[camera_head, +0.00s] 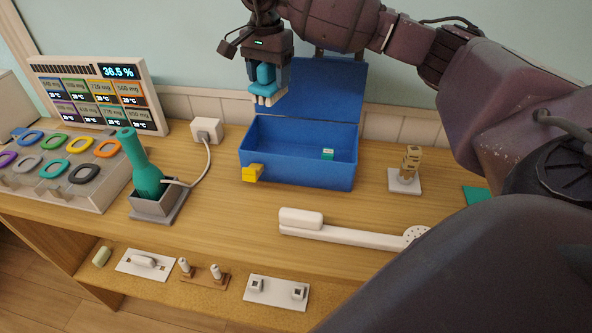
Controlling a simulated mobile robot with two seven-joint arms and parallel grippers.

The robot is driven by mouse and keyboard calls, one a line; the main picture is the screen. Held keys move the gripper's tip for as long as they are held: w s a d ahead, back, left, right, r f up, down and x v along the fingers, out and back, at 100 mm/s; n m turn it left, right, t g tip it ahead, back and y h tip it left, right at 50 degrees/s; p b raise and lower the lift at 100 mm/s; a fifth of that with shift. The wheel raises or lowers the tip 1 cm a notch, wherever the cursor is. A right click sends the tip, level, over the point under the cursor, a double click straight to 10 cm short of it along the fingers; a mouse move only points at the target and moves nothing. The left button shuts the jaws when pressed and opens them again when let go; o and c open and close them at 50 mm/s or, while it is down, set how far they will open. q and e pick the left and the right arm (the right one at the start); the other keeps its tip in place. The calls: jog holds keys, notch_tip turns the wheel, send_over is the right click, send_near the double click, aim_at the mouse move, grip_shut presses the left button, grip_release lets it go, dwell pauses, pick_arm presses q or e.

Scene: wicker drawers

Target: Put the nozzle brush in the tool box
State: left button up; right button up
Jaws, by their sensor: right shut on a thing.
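The nozzle brush (266,90), blue with pale bristles pointing down, is held in my right gripper (268,76). The right gripper is shut on its blue body, and the fingers hide part of it. The brush appears above the left back part of the blue tool box (249,166), apart from its floor. The tool box stands on the wooden bench with its lid (335,88) up at the back and a yellow latch (252,173) at the front. A small green and white item (327,154) lies inside. My left gripper is not in view.
A teal bottle-shaped tool (145,165) stands in a grey holder left of the box, its cable running to a white socket (207,131). A white wand (345,232) lies in front. A small stand (405,182) is at right. A display (100,92) stands back left.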

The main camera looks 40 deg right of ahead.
jog(key=shift+w+d+f+m, duration=0.15)
jog(key=shift+w+d+m, duration=0.2)
jog(key=shift+d+m, duration=0.2)
notch_tip(320, 180, down, 15)
jog(key=shift+f+b, duration=0.1)
jog(key=shift+b, duration=0.45)
notch_tip(320, 180, down, 4)
jog(key=shift+f, duration=0.2)
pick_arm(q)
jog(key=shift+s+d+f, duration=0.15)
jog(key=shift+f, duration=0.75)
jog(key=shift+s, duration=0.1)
